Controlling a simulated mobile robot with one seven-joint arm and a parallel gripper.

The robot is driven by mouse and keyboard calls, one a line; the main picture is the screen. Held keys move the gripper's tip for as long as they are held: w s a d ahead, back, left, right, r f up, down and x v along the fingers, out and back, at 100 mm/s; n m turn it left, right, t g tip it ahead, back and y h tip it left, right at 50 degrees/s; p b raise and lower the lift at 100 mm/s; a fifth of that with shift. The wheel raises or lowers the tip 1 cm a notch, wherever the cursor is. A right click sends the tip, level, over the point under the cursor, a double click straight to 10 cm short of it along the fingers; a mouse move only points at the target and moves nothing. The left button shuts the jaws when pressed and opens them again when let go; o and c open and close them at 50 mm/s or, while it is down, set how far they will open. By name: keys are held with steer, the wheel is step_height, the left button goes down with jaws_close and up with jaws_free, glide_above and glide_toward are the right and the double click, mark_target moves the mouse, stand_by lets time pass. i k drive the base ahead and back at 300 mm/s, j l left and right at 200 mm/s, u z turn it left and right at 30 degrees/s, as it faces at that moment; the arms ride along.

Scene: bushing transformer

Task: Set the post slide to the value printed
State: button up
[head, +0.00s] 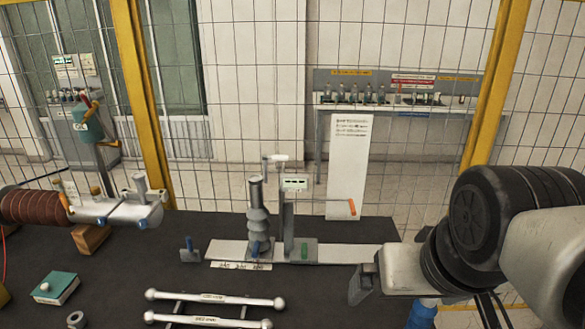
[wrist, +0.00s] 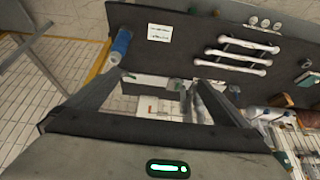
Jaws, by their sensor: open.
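In the head view a grey post (head: 288,222) stands on a grey slide base on a long white rail (head: 348,253). The post carries a small display box (head: 295,184), too small to read, and an orange-tipped arm (head: 351,207). A green part (head: 304,249) sits at its foot. A printed label strip (head: 241,266) with several values lies along the rail's front edge; the numbers are not clearly legible. My gripper (head: 362,281) is right of the post near the rail's right end, apart from it. In the wrist view my gripper (wrist: 160,82) is open and empty.
A ribbed grey bushing (head: 258,217) stands just left of the post. A teal box (head: 54,288) and a brown ribbed bushing (head: 33,206) are at left. A mesh fence closes the back.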

mark_target(261, 246)
steer(key=k+j+u, duration=0.1)
steer(key=u, duration=0.2)
steer(key=i+l+u, duration=0.1)
steer(key=u, duration=0.35)
